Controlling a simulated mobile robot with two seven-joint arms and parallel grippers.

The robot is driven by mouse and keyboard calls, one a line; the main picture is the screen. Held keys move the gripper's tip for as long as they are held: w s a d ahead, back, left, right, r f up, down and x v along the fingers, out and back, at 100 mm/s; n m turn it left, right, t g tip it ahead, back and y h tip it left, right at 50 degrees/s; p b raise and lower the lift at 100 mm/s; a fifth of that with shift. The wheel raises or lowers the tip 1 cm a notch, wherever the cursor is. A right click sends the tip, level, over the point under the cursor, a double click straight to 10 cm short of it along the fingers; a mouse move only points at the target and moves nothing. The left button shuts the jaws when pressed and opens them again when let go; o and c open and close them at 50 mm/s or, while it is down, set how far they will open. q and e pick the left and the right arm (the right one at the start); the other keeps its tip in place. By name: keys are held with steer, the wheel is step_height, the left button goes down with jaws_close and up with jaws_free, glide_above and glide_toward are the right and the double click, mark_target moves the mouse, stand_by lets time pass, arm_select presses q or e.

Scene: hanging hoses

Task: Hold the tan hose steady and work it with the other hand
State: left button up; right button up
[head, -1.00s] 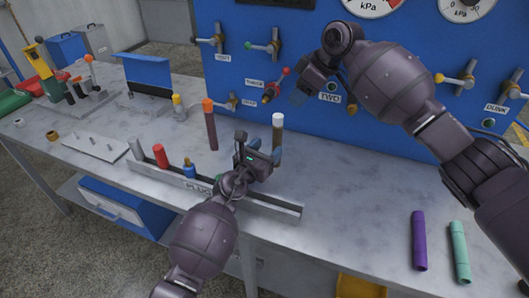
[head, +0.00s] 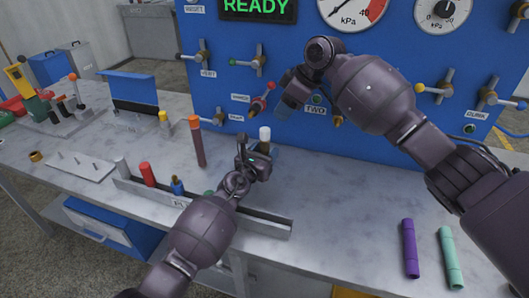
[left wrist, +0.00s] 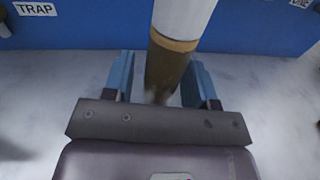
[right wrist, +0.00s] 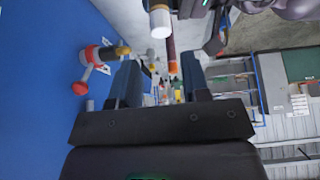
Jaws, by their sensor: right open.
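The tan-brown hose stands upright with a white upper end (head: 265,133) in the head view; my left gripper hides most of its lower part. In the left wrist view the brown hose (left wrist: 167,68) with its tan band and white top rises between the fingers. My left gripper (head: 259,152) is open around it, with a gap visible at the left finger. My right gripper (head: 287,106) is open and empty, close to the blue panel, above and to the right of the hose. In the right wrist view the hose's white end (right wrist: 160,22) shows at the top, beyond the fingers.
A brown hose with an orange top (head: 197,142) stands to the left. A grey rack (head: 255,221) with several coloured plugs runs along the front. The blue panel (head: 370,150) carries valves and gauges.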

arm_select(q)
steer(key=c, duration=0.7)
steer(key=shift+c, duration=0.4)
arm_select(e)
steer(key=shift+o, duration=1.6)
steer(key=shift+s+a, duration=0.1)
steer(key=shift+a, duration=0.15)
arm_select(q)
steer(key=shift+a, duration=0.1)
arm_select(e)
steer(key=m+t+h, duration=0.3)
steer(key=m+h, duration=0.3)
steer(key=m, duration=0.8)
glide_toward(265, 130)
steer(key=shift+x, duration=5.55)
